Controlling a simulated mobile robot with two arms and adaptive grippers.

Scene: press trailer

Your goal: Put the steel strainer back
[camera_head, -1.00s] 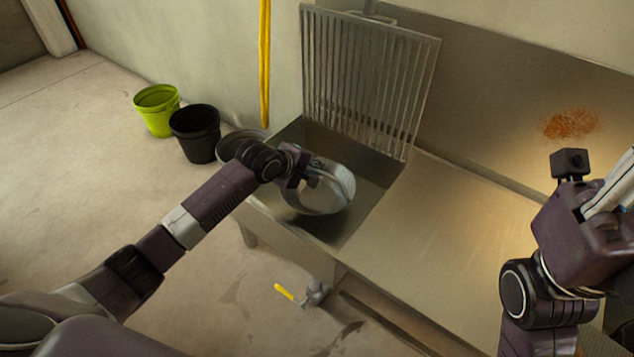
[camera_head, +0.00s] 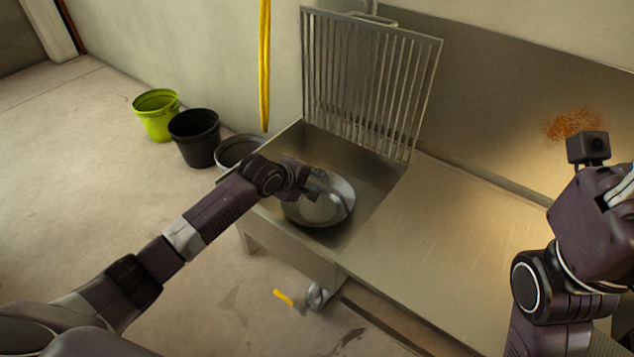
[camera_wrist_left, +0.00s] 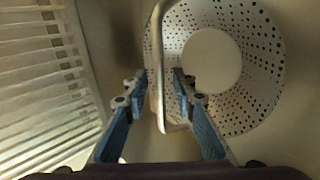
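The steel strainer (camera_head: 323,210) is a round, shiny bowl low inside the sink basin (camera_head: 372,200). In the left wrist view the strainer (camera_wrist_left: 262,75) shows its perforated wall, plain round centre and metal loop handle (camera_wrist_left: 157,60). My left gripper (camera_head: 310,187) is at the strainer's upper edge. In the left wrist view the gripper (camera_wrist_left: 160,76) has its blue-padded fingers apart, one on each side of the handle, with gaps visible. My right gripper (camera_head: 622,190) is at the right edge, partly cut off; its fingers cannot be made out.
A slatted metal grate (camera_head: 370,85) stands upright behind the basin. The steel counter (camera_head: 450,220) to the right is bare, with reddish stains (camera_head: 573,123) on the backsplash. Green (camera_head: 156,118) and black (camera_head: 196,140) buckets and another dark tub (camera_head: 236,150) stand left on the floor.

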